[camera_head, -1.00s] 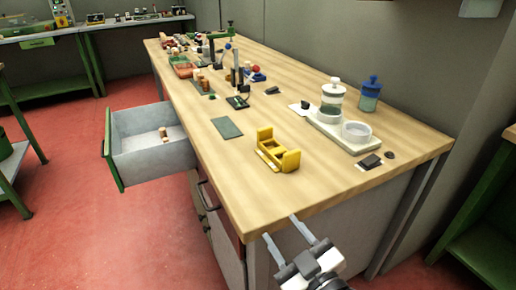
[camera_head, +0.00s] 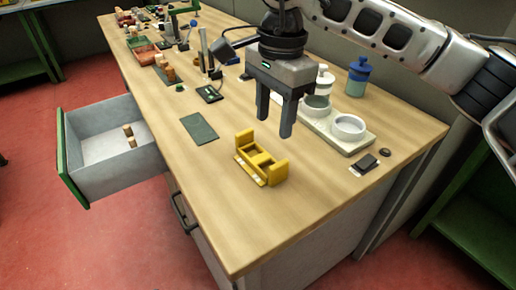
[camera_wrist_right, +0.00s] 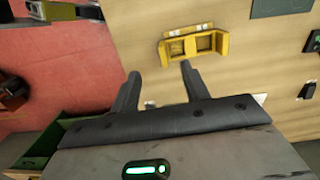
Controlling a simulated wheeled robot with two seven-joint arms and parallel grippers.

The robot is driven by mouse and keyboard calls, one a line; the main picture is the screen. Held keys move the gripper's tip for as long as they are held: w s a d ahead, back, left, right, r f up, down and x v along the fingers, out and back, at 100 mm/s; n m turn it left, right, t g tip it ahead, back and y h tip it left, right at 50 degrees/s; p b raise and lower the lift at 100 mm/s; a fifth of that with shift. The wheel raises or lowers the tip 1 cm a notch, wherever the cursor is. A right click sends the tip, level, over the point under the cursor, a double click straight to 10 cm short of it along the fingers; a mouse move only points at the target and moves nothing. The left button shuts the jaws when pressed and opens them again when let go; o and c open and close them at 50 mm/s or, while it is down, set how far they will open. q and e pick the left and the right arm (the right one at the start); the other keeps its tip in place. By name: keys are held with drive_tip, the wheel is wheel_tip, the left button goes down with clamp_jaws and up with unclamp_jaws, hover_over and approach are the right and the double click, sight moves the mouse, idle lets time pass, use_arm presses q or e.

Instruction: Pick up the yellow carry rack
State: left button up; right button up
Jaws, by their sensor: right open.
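The yellow carry rack (camera_head: 262,160) stands upright on the wooden workbench, with a raised end plate at each end and a low middle with openings. In the right wrist view the rack (camera_wrist_right: 194,45) lies beyond the fingertips. My right gripper (camera_head: 274,131) points down above the bench, behind and slightly right of the rack in the head view. Its fingers are apart with nothing between them, and it does not touch the rack. In the right wrist view my right gripper (camera_wrist_right: 160,68) also shows both fingers spread. My left gripper is not in view.
A dark green mat (camera_head: 199,128) lies left of the rack. A pale tray (camera_head: 345,143) with jars and a white dish (camera_head: 349,127) stands to the right. An open drawer (camera_head: 108,145) with corks juts out at left. The bench in front of the rack is clear.

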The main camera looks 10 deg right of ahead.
sight(277, 169)
drive_tip(key=shift+h, duration=0.3)
drive_tip(key=f, duration=0.6)
drive_tip(key=d+f+p, duration=0.1)
drive_tip(key=f, duration=0.2)
drive_tip(key=shift+w+f, duration=0.25)
drive_tip(key=shift+w+d+f+p, duration=0.15)
drive_tip(key=shift+f+p, duration=0.1)
drive_tip(key=shift+f, duration=0.7)
drive_tip(key=shift+w+d+f+p, duration=0.1)
drive_tip(key=shift+f+p, duration=0.15)
drive_tip(key=shift+f, duration=0.65)
drive_tip(key=shift+w+d+f+p, duration=0.15)
drive_tip(key=shift+f+p, duration=0.1)
drive_tip(key=shift+f, duration=0.7)
drive_tip(key=shift+a, duration=0.15)
clamp_jaws()
